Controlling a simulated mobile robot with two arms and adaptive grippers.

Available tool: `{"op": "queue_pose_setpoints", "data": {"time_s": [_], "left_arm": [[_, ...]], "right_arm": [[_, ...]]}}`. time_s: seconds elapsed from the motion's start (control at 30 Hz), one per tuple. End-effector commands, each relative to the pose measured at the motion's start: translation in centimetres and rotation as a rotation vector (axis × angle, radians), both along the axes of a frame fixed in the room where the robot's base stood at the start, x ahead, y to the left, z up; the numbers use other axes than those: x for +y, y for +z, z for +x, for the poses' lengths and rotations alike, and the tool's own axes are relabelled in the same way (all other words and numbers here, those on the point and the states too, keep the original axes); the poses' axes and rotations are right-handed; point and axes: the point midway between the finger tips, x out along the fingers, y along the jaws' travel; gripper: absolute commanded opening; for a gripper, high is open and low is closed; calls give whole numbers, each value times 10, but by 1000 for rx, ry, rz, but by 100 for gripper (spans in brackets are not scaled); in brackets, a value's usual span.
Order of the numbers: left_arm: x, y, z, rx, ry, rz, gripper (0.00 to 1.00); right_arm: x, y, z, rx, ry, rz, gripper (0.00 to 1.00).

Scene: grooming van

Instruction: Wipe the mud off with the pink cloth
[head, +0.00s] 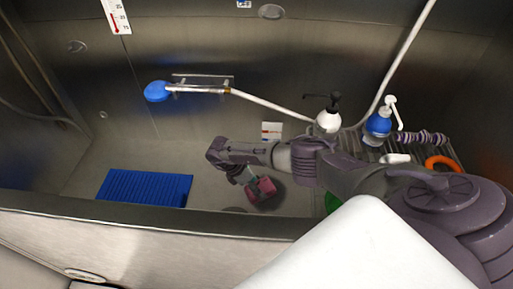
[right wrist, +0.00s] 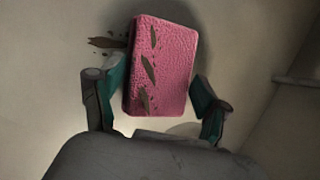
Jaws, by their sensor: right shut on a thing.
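The pink cloth (right wrist: 165,70) is a folded, block-like pad between the fingers of my right gripper (right wrist: 158,100), which is shut on it. Brown mud streaks and specks show over the left part of the cloth in the right wrist view, and one mud streak (right wrist: 101,42) lies on the pale tub floor just left of it. In the head view the cloth (head: 262,189) is low over the tub floor, below my right gripper (head: 250,180). I cannot tell whether it touches the floor. My left gripper is not in view.
A blue ribbed mat (head: 146,187) lies on the tub floor at left. The tub's front wall (head: 150,222) runs along the near side. A blue shower head (head: 157,91) hangs on the back wall. A white pump bottle (head: 327,121), a blue one (head: 378,124) and an orange ring (head: 442,162) are at right.

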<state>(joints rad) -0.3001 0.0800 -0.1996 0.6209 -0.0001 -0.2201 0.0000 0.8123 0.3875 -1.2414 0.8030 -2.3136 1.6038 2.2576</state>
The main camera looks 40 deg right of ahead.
Motion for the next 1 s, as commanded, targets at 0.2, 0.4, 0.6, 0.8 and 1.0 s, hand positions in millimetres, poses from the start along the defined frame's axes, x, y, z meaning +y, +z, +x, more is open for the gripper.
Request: {"op": "queue_pose_setpoints", "data": {"time_s": [0.2, 0.4, 0.6, 0.8, 1.0], "left_arm": [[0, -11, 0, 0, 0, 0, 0], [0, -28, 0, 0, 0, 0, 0], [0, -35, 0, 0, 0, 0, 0], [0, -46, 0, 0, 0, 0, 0], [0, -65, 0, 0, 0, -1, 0]], "right_arm": [[-8, -2, 8, -1, -3, -3, 31], [-20, -3, 22, -2, -2, -3, 31], [-26, 1, 30, -1, -1, -2, 31], [-32, -1, 36, -2, -2, -3, 31], [-41, -4, 48, -2, -2, -3, 31]]}}
